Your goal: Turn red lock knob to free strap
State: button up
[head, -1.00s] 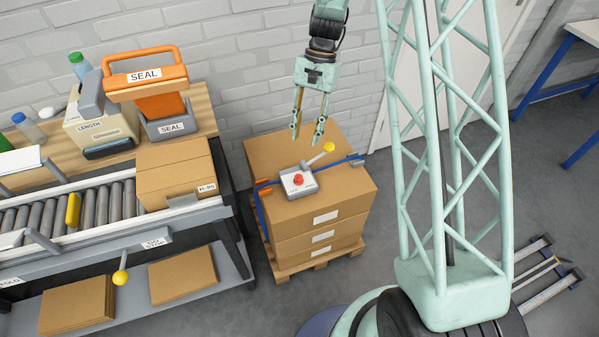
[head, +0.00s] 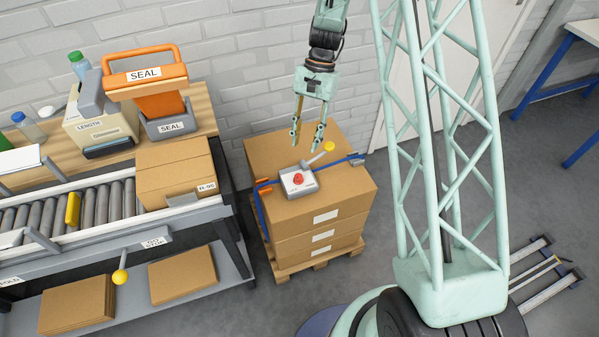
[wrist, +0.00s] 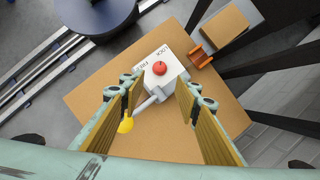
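The red lock knob (head: 298,178) sits on a light grey strap tensioner (head: 301,190) on top of a stack of cartons. In the wrist view the knob (wrist: 160,68) is a small red disc beside a label reading LOCK and FREE. A lever with a yellow ball (head: 328,147) sticks out from the tensioner's back right. A blue strap (head: 342,162) runs across the carton top and down the side. My gripper (head: 306,142) is open and empty, above the stack, pointing down; in the wrist view the knob shows just beyond its fingertips, apart from them.
At left are a roller conveyor (head: 96,200) with a carton (head: 175,170) and an orange SEAL tool (head: 147,80). Orange pieces (head: 264,184) lie left of the tensioner.

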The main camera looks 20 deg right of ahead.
aim_at(299, 175)
jog(key=b+x, duration=0.3)
jog(key=x, duration=0.9)
jog(key=shift+f, duration=0.3)
jog(key=shift+c, duration=0.2)
jog(key=c, duration=0.8)
